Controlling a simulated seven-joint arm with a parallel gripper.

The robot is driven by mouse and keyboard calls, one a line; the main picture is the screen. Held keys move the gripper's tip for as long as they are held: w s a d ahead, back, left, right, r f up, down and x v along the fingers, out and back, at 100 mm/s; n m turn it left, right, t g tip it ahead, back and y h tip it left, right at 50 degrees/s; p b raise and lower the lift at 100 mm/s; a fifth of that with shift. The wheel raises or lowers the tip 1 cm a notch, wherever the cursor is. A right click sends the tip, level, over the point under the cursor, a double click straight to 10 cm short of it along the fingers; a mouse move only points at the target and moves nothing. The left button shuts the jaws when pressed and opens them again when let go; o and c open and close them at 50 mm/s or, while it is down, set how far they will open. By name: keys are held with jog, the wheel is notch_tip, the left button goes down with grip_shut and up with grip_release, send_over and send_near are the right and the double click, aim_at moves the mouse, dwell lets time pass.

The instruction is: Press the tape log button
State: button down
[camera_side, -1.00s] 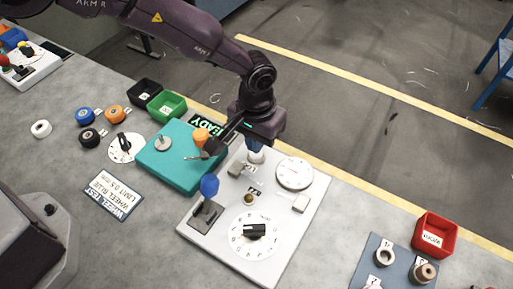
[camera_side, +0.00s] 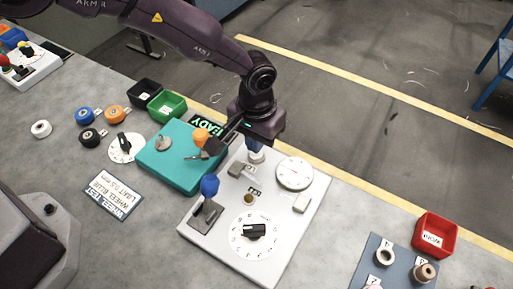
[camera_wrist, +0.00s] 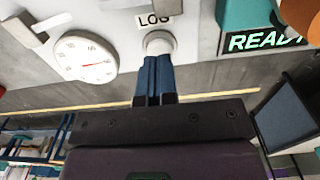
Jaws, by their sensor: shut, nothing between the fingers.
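The log button is a round whitish-grey button (camera_wrist: 159,42) beside a "LOG" label (camera_wrist: 154,20) in the wrist view. In the side view the button (camera_side: 257,157) sits at the far edge of the white panel (camera_side: 285,232). My gripper (camera_wrist: 155,62) is shut and empty, its two blue fingers together. The fingertips are at the button and cover part of its near edge in the wrist view. In the side view my gripper (camera_side: 254,146) is right over the button; I cannot tell whether it is pressed in.
The panel also carries a round gauge (camera_side: 295,173), a black dial knob (camera_side: 254,231), a blue-knobbed lever (camera_side: 209,186) and small grey blocks. A teal box (camera_side: 178,170) with an orange knob (camera_side: 201,135) stands at left. A green "READY" sign (camera_wrist: 262,40) is lit nearby.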

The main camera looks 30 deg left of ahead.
jog(key=shift+f, duration=0.15)
jog(key=shift+f, duration=0.7)
jog(key=shift+r, duration=3.05)
